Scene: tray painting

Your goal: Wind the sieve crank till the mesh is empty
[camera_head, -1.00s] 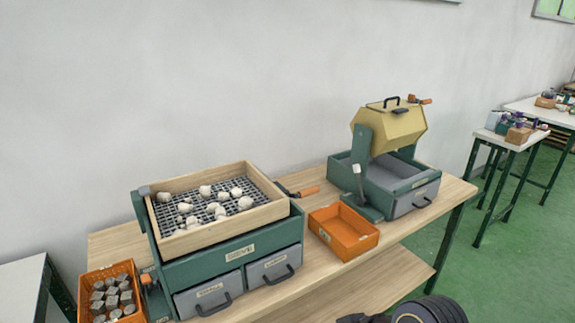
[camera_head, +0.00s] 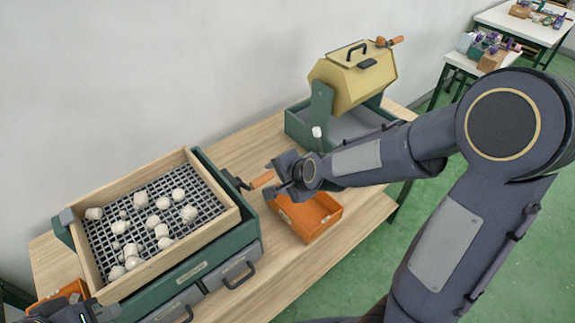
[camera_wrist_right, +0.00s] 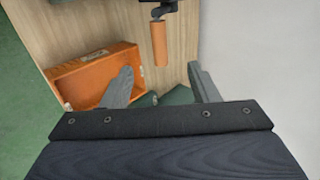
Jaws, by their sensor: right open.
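The sieve has a wooden frame (camera_head: 222,207) around a dark mesh (camera_head: 137,201), with several whitish lumps (camera_head: 188,214) on it. Its crank has an orange handle (camera_head: 262,179) on the right side of the green housing (camera_head: 250,228). The handle also shows in the right wrist view (camera_wrist_right: 160,43). My right gripper (camera_head: 277,178) is open and empty, its fingertips close to the handle's outer end. In the right wrist view, the handle lies ahead, between the lines of the two fingers (camera_wrist_right: 165,85). My left gripper (camera_head: 70,314) is partly visible at the bottom left edge; its jaws are unclear.
An orange tray (camera_head: 334,211), apparently empty, lies under and beside my right gripper. A yellow drum (camera_head: 352,82) on a green stand is at the back right. Another orange container (camera_head: 62,294) is at the lower left. Drawers (camera_head: 231,269) front the sieve. Bare tabletop (camera_head: 225,147) lies behind.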

